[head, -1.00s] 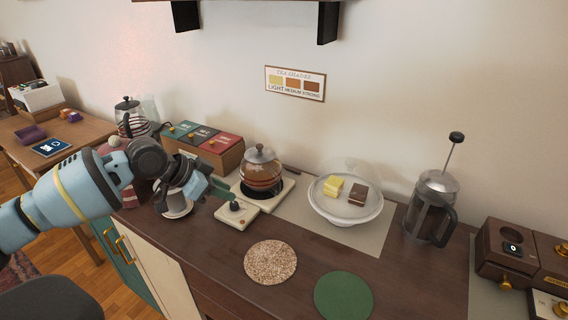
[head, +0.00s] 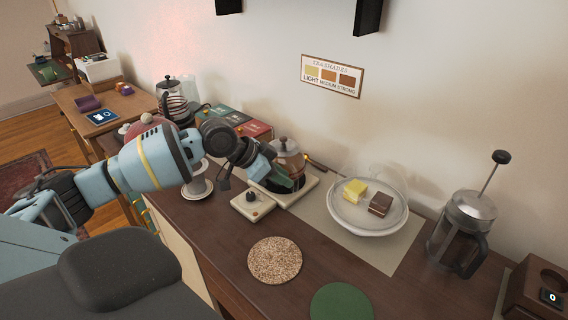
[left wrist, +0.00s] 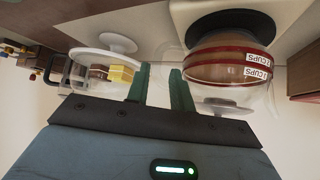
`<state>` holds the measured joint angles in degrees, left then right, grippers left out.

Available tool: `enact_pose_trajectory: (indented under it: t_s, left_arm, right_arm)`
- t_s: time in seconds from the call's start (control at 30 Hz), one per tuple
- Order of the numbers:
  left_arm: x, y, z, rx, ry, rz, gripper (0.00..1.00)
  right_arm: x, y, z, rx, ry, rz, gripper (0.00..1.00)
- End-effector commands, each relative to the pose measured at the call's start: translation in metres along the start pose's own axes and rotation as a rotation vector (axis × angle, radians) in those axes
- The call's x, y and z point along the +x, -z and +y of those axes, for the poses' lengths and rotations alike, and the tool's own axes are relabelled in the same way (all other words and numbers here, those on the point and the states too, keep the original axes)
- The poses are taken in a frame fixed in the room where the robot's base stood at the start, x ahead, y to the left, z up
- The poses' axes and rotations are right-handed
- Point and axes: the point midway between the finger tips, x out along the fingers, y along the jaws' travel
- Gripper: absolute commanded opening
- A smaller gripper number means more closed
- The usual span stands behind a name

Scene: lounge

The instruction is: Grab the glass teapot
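The glass teapot (head: 290,159) stands on a cream warmer base (head: 308,187) on the counter, with its amber contents and dark lid knob showing. My left gripper (head: 284,186) is in front of it and hides its lower part. The green fingers of my left gripper (left wrist: 159,70) are apart, with a clear gap. A faint glass outline shows near the fingertips; I cannot tell whether it lies between them. My right gripper is not in view.
A cake plate (head: 367,212) with two cake pieces stands right of the teapot, and a French press (head: 462,235) farther right. A cork mat (head: 274,260) and green mat (head: 342,302) lie on the front counter.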

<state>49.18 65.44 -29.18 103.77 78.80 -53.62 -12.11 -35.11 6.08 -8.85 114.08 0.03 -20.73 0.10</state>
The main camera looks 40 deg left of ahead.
Motion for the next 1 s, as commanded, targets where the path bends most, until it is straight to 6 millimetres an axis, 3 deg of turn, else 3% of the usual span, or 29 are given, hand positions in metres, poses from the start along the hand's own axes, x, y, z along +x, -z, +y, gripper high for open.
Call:
enact_pose_trajectory:
  t_s: [0.23,0.6,0.87,1.0]
  left_arm:
    - [0.010,-0.001,0.000,0.000,0.000,0.000,0.23]
    - [0.053,-0.004,0.000,0.001,0.001,0.001,0.23]
    - [0.056,-0.004,0.000,0.001,0.002,0.000,0.23]
    - [0.055,-0.004,0.000,0.001,0.002,0.000,0.06]
  right_arm:
    - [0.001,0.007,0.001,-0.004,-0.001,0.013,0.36]
    - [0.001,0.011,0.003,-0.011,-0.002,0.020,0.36]
    - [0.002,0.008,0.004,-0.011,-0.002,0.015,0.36]
    - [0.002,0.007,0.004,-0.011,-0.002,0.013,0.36]
